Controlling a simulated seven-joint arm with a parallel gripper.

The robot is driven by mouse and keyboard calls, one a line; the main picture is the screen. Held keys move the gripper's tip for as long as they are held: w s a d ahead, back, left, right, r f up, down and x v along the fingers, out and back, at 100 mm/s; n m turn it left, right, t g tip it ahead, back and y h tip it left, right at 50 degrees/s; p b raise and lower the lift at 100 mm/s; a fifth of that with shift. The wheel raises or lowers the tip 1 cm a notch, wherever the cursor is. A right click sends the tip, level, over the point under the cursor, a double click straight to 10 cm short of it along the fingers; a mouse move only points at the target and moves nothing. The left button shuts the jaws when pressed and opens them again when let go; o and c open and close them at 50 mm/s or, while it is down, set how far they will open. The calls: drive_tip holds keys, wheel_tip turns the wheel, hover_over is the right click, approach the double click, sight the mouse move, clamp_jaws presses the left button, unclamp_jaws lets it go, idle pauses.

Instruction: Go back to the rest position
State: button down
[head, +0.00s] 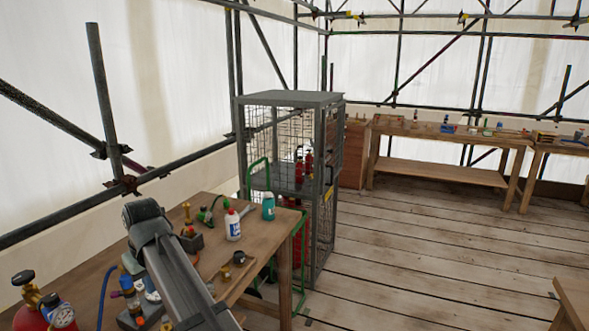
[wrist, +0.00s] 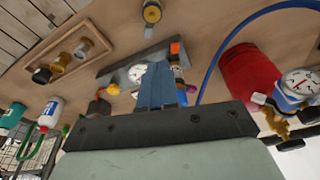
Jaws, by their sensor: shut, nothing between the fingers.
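My gripper (wrist: 157,80) shows in the wrist view as two blue fingers pressed together, with nothing between them. It is over the wooden workbench, in front of a grey plate (wrist: 118,75) that carries a round white gauge (wrist: 137,72). A fitting with purple and orange parts (wrist: 179,70) stands just right of the fingers; I cannot tell whether they touch. In the head view my arm reaches over the near bench, and I cannot make out the fingers there.
The bench (head: 165,232) holds a white bottle (head: 233,225), a teal bottle (head: 268,207), brass fittings and a red cylinder (head: 45,315) with gauges. A blue hose (wrist: 215,50) arches beside the gripper. A mesh cage (head: 290,150) stands behind the bench. Open plank floor (head: 400,250) lies right.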

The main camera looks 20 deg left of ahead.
drive_tip(key=w+d+f+m+h, duration=0.1)
drive_tip(key=w+d+f+m, duration=0.2)
drive_tip(key=w+d+f, duration=0.85)
drive_tip(key=w+d+f+m, duration=0.3)
drive_tip(key=w+d+f, duration=0.5)
drive_tip(key=d, duration=0.7)
drive_tip(key=w+d+f+m, duration=0.15)
drive_tip(key=d+f, duration=0.35)
drive_tip(key=d, duration=0.6)
drive_tip(key=d+f+m+h, duration=0.15)
drive_tip(key=d+f, duration=0.35)
drive_tip(key=d, duration=0.5)
drive_tip(key=w+d+f+m, duration=0.1)
drive_tip(key=d+f+m, duration=0.25)
drive_tip(key=d, duration=0.75)
drive_tip(key=s+d+f+m, duration=0.1)
drive_tip(key=s+d+f, duration=0.2)
drive_tip(key=d, duration=0.4)
drive_tip(key=s+d+f+m, duration=0.2)
drive_tip(key=s+d+f, duration=0.2)
drive_tip(key=d, duration=0.3)
drive_tip(key=s+f+g, duration=0.3)
drive_tip(key=s+f, duration=0.7)
drive_tip(key=s, duration=0.4)
drive_tip(key=s+f+g, duration=0.4)
drive_tip(key=s+f, duration=0.6)
drive_tip(key=s, duration=0.5)
